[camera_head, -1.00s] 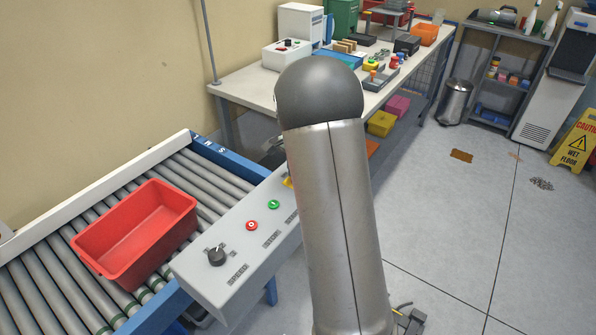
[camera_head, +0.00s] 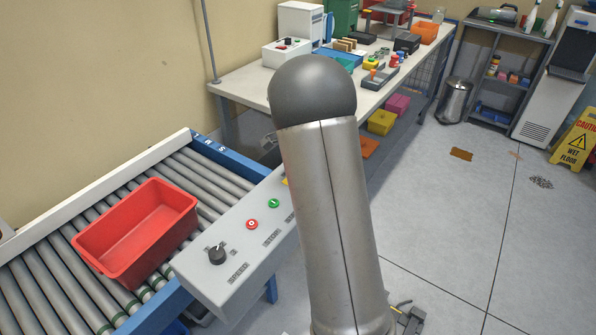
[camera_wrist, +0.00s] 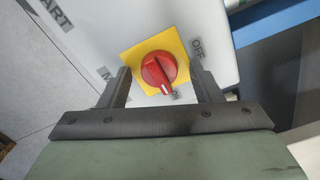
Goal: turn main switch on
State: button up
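The main switch is a round red knob (camera_wrist: 158,70) on a square yellow plate (camera_wrist: 138,58), set in the grey control panel (camera_wrist: 95,20). In the wrist view its ridge runs nearly up and down, with the white mark at the lower end, by a small, partly hidden label. "OFF" is printed to the right of the plate. My gripper (camera_wrist: 161,73) is open, one finger on each side of the knob, with gaps visible. In the head view my arm hides the gripper and most of the switch; a sliver of the yellow plate (camera_head: 285,181) shows.
The control box (camera_head: 222,270) carries a black selector, a red button (camera_head: 252,224) and a green button (camera_head: 274,203). It stands along a roller conveyor holding a red bin (camera_head: 137,232). A workbench (camera_head: 240,88) with several items is behind. Floor at right is mostly clear.

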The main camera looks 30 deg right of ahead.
notch_tip(320, 180, up, 17)
jog(key=shift+r, duration=0.2)
dwell(0.6)
dwell(0.3)
jog(key=s+a+f+n, duration=0.3)
jog(key=s+a+n, duration=0.2)
jog(key=s, duration=0.4)
jog(key=s+a+f+n, duration=0.4)
jog(key=s+a+n, duration=0.2)
jog(key=s, duration=0.4)
jog(key=s+a+f+n, duration=0.3)
jog(key=s+a+n, duration=0.2)
jog(key=s, duration=0.5)
jog(key=shift+a+f+n, duration=0.15)
jog(key=shift+a+n, duration=0.25)
jog(key=shift+n, duration=0.2)
